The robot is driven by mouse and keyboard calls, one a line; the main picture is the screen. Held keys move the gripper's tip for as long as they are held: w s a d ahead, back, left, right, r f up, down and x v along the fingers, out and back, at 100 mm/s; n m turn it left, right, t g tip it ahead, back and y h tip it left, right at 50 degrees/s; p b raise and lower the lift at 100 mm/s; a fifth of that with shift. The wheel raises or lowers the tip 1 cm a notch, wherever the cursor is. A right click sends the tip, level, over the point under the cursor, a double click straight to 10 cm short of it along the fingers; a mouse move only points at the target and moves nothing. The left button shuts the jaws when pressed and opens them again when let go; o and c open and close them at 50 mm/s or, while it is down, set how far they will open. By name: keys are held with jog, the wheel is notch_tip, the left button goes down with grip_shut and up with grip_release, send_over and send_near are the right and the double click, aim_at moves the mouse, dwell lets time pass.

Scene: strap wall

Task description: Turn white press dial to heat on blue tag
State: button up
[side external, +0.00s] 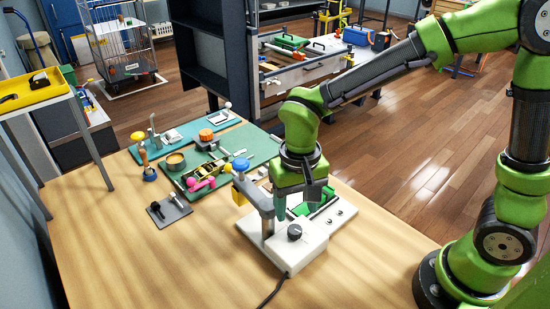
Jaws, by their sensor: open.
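The white press (283,262) stands on the wooden table, with a grey upright column and a cable at its front. Its dial (294,232) is a dark round knob on the top of the white base, near the front. I cannot make out a blue tag or the dial's markings at this size. My gripper (281,211) points down above the press base, behind the dial and beside the grey column. It is apart from the dial. Its fingertips are small and partly hidden by the column, and I see nothing held between them.
A blue knob (240,165) tops the press column close to my gripper. Green mats (262,146) with pink, yellow and orange tools lie behind. A small dark plate (168,210) lies to the left. The table's front left is clear.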

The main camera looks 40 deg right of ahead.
aim_at(295, 229)
notch_tip(295, 229, down, 6)
jog(key=shift+f, duration=0.1)
jog(key=shift+c, duration=0.2)
jog(key=c, duration=1)
